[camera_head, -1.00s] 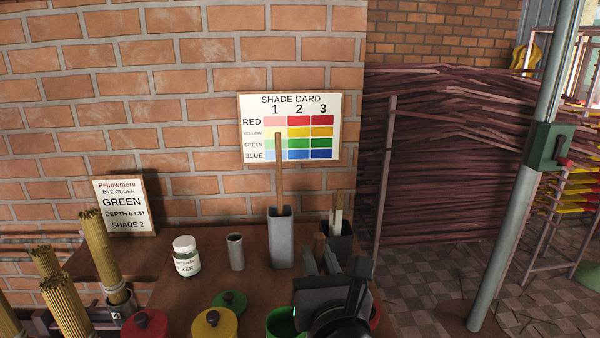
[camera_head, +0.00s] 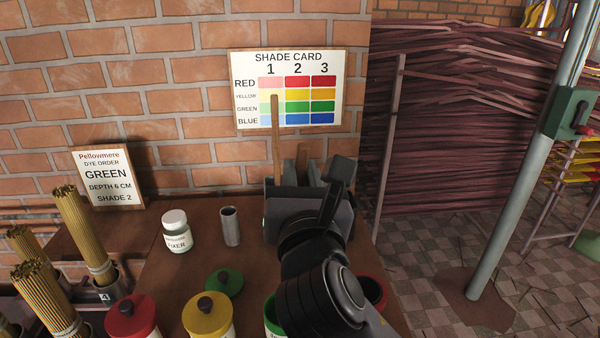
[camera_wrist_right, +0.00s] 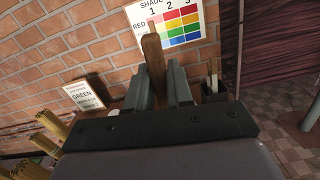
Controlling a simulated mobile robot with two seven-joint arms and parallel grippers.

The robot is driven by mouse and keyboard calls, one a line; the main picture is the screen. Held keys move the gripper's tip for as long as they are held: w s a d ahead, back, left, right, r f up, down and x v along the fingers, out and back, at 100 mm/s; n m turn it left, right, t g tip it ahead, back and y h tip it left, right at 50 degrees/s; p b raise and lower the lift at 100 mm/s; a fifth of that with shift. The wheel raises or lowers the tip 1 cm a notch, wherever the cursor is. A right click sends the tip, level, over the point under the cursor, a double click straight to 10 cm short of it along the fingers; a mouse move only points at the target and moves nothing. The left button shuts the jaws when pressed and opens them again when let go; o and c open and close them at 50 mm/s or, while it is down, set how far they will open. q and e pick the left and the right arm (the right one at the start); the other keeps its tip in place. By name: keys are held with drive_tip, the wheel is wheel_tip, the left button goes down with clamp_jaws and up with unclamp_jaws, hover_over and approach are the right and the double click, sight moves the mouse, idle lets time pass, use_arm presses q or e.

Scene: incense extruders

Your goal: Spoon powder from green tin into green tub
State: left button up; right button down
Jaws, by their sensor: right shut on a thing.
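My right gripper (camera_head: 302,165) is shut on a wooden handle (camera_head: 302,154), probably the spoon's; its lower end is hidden. The same handle rises between the grey fingers in the right wrist view (camera_wrist_right: 153,60). The gripper is over the back of the table, in front of the shade card. The green tin (camera_head: 271,322) stands open at the front edge of the picture, partly hidden by my right arm; its powder is not visible. Its green lid (camera_head: 224,283) lies beside it. A green object (camera_head: 587,248) shows at the far right; I cannot tell if it is the tub. My left gripper is out of view.
Lidded red (camera_head: 133,316) and yellow (camera_head: 208,314) tins stand at the front left. A red-rimmed container (camera_head: 374,289) is right of my arm.

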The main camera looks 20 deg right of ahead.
sight(301, 156)
wheel_tip(301, 156, down, 2)
drive_tip(key=shift+f+b, duration=0.1)
drive_tip(key=shift+b, duration=0.7)
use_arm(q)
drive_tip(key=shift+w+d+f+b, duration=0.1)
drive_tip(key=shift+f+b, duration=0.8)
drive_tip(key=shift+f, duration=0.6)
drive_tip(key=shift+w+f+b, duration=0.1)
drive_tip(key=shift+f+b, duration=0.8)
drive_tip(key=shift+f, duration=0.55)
use_arm(e)
wheel_tip(301, 156, down, 10)
drive_tip(key=shift+r, duration=0.25)
wheel_tip(301, 156, up, 8)
drive_tip(key=p, duration=1)
drive_tip(key=shift+r, duration=0.15)
drive_tip(key=shift+r+b, duration=0.2)
drive_tip(key=shift+b, duration=0.1)
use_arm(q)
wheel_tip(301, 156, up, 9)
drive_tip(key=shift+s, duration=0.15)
use_arm(e)
drive_tip(key=shift+r, duration=3.25)
